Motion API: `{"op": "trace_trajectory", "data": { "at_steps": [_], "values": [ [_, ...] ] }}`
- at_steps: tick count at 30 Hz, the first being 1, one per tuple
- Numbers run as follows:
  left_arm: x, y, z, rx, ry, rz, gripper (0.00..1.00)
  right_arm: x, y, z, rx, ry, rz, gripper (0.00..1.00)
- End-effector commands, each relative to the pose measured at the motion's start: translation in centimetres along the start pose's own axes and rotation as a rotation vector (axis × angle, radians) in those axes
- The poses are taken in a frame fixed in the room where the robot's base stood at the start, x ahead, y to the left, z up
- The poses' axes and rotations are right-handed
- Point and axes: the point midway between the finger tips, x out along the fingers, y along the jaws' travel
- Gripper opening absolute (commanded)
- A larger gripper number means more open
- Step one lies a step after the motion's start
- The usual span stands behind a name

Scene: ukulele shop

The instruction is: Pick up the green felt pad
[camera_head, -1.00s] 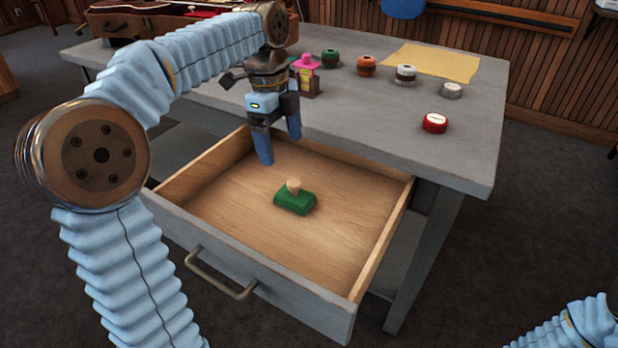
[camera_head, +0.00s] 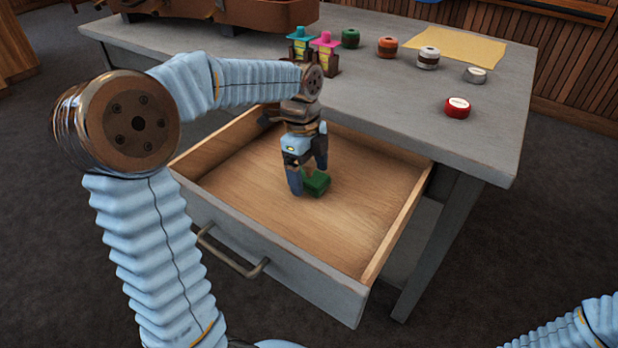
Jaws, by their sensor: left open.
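The green felt pad (camera_head: 318,184) lies on the wooden floor of the open drawer (camera_head: 345,225). My left gripper (camera_head: 309,182) is open and low in the drawer, right at the pad. Its fingers and body cover part of the pad and hide the pale knob on top. One finger is at the pad's left side and the other is behind or over it; I cannot tell whether they touch it. My right gripper is out of view; only part of my right arm shows at the lower right.
The grey workbench top (camera_head: 400,110) is above and behind the drawer. On it are a red tin (camera_head: 457,108), a grey tin (camera_head: 475,75), several spools, a pink-topped bottle (camera_head: 325,52) and a yellow cloth (camera_head: 455,46). The drawer's side walls stand around the gripper.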

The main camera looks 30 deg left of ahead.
Motion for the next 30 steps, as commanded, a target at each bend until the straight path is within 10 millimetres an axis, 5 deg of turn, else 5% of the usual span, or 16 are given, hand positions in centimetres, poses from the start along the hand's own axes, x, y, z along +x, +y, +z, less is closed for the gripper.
{"op": "trace_trajectory", "data": {
  "at_steps": [6, 20, 30],
  "values": [
    [0.1, 0.0, 0.0, 0.0, 0.0, 0.0, 0.89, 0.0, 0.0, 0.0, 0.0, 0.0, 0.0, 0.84],
    [0.1, 0.0, 0.0, 0.0, 0.0, -0.001, 0.22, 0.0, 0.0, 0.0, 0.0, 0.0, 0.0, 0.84],
    [-0.9, -0.1, -0.1, 0.0, 0.0, -0.004, 0.22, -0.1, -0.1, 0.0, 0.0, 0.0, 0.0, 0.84]
  ]
}}
